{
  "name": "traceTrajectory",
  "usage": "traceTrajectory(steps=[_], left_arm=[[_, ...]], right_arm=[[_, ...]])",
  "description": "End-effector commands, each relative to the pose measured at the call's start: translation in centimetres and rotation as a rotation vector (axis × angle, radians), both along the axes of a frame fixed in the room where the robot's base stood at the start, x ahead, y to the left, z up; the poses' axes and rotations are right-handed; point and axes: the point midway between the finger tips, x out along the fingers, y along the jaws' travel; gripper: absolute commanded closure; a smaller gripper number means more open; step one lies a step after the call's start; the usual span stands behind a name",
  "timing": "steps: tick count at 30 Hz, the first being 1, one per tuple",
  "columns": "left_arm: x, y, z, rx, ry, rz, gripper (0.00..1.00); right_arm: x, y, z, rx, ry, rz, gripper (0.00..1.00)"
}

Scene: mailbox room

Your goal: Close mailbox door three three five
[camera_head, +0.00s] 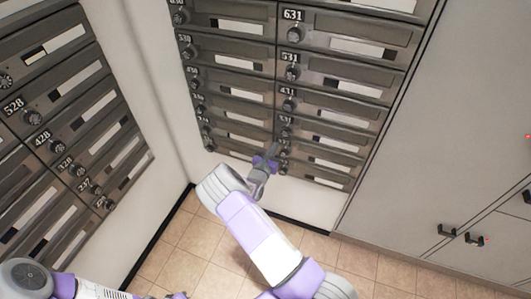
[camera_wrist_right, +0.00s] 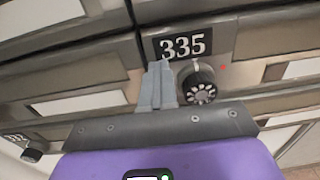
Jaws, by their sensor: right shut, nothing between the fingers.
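The mailbox door marked 335 (camera_wrist_right: 240,75) fills the upper right of the right wrist view, with its black number plate (camera_wrist_right: 184,45) and round dial knob (camera_wrist_right: 198,84). It looks about level with the doors around it, though a small gap cannot be ruled out. My right gripper (camera_wrist_right: 157,85) is shut and empty, its fingertips just left of the knob and below the plate. Contact with the door cannot be told. In the head view my right gripper (camera_head: 272,153) is at the lower part of the centre mailbox bank, covering some of that door's area.
The centre mailbox bank (camera_head: 345,66) has several rows of doors with knobs. Another bank (camera_head: 88,122) is on the left wall. Grey cabinets with black handles (camera_head: 447,231) stand at right. The tiled floor (camera_head: 190,250) is clear.

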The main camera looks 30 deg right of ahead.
Motion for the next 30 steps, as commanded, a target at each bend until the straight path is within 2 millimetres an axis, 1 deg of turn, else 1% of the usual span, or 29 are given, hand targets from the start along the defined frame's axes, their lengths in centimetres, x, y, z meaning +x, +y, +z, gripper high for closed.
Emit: traceTrajectory(steps=[1,4,8,11,14,17,21,24,27,30], left_arm=[[0.0,0.0,0.1,-0.001,-0.001,-0.001,1.0],[0.0,0.0,0.1,-0.001,-0.001,-0.002,1.0],[0.0,-0.1,0.1,-0.001,-0.001,-0.002,1.0],[0.0,-0.1,0.4,-0.001,-0.002,-0.001,1.0],[0.0,0.0,1.1,-0.001,-0.002,-0.001,1.0],[0.0,0.0,2.1,-0.001,-0.002,-0.001,1.0],[0.0,0.0,3.1,-0.001,-0.001,-0.001,1.0],[0.0,0.0,3.6,-0.001,-0.001,-0.001,1.0],[0.0,0.0,4.0,-0.001,-0.001,-0.001,1.0],[0.0,0.0,4.3,-0.001,-0.001,-0.001,1.0]], right_arm=[[0.0,-0.7,0.6,-0.008,-0.008,-0.007,1.0],[0.0,-0.9,0.7,-0.01,-0.009,-0.008,1.0],[0.0,-0.9,0.7,-0.009,-0.011,-0.009,1.0],[-0.1,-0.4,0.8,-0.008,-0.011,-0.007,1.0],[-0.5,0.8,0.9,-0.007,-0.009,-0.003,1.0],[-1.2,2.9,0.9,-0.005,-0.005,0.005,1.0],[-3.0,6.0,0.7,-0.005,-0.002,0.01,1.0],[-4.4,8.0,0.7,-0.004,-0.001,0.01,1.0],[-5.6,9.6,0.5,-0.004,-0.001,0.01,1.0],[-6.5,10.7,0.5,-0.003,-0.002,0.008,1.0]])
